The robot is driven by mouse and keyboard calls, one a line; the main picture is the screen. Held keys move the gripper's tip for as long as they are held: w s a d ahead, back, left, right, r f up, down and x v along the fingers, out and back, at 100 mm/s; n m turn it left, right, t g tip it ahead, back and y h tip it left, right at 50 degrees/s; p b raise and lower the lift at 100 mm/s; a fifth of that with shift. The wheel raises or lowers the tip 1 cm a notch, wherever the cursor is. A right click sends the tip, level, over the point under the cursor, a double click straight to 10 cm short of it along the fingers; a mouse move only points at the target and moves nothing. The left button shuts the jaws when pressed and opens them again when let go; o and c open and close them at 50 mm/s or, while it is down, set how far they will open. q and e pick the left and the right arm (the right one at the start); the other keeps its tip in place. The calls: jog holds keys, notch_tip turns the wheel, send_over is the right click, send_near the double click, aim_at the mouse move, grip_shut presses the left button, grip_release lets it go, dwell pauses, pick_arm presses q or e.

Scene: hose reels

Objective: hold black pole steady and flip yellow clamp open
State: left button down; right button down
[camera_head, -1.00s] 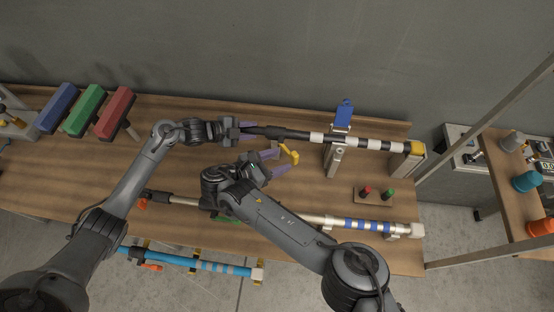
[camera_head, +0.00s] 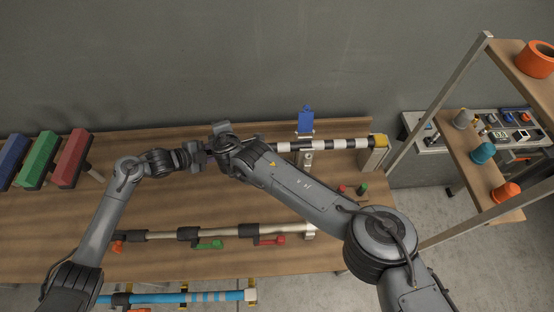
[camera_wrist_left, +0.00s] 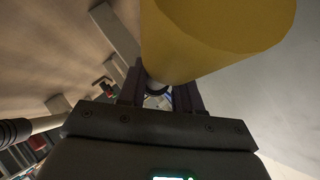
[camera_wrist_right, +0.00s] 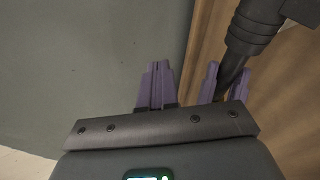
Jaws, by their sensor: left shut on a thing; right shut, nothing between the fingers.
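The black pole (camera_head: 342,145), with white bands and a yellow right end, lies along the back of the bench. My left gripper (camera_head: 208,153) is shut on its left part; my right wrist hides the grip. In the left wrist view a large yellow rounded shape (camera_wrist_left: 215,35) fills the space in front of the fingers; I cannot tell whether it is the clamp. My right gripper (camera_head: 223,130) is shut and empty above and behind the pole's left part. In the right wrist view the black pole (camera_wrist_right: 255,25) passes beside its purple fingers (camera_wrist_right: 182,85). The yellow clamp is hidden in the head view.
A blue clip stand (camera_head: 305,122) holds the pole. A second pole (camera_head: 160,235) with green and red levers lies in front. Red, green and blue blocks (camera_head: 40,157) stand at left. A shelf frame (camera_head: 440,100) rises at right.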

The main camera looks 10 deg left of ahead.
pick_arm(q)
jog(key=shift+f, duration=0.1)
pick_arm(e)
jog(key=d+g, duration=0.1)
jog(key=w+d+f+m+g+y, duration=0.1)
jog(key=d+f+g, duration=0.1)
jog(key=shift+w+m+g+y, duration=0.25)
jog(key=shift+m+g+y, duration=0.05)
jog(key=shift+g+y, duration=0.1)
jog(key=d+m+g, duration=0.1)
jog(key=d, duration=0.1)
jog(key=d+m+g, duration=0.1)
jog(key=d, duration=0.1)
jog(key=d+f+g, duration=0.1)
jog(key=d, duration=0.2)
jog(key=shift+w+m+g, duration=0.15)
jog(key=shift+m+g, duration=0.25)
jog(key=d+r+m+g+h, duration=0.1)
jog(key=d+r+m+g, duration=0.25)
jog(key=d, duration=0.45)
jog(key=d+r+m+g, duration=0.2)
jog(key=d+m, duration=0.2)
jog(key=d, duration=0.3)
jog(key=s+a+f, duration=0.6)
jog(key=a+f, duration=0.1)
jog(key=f, duration=0.1)
jog(key=shift+a, duration=0.15)
jog(key=shift+s, duration=0.1)
jog(key=shift+s+f, duration=0.1)
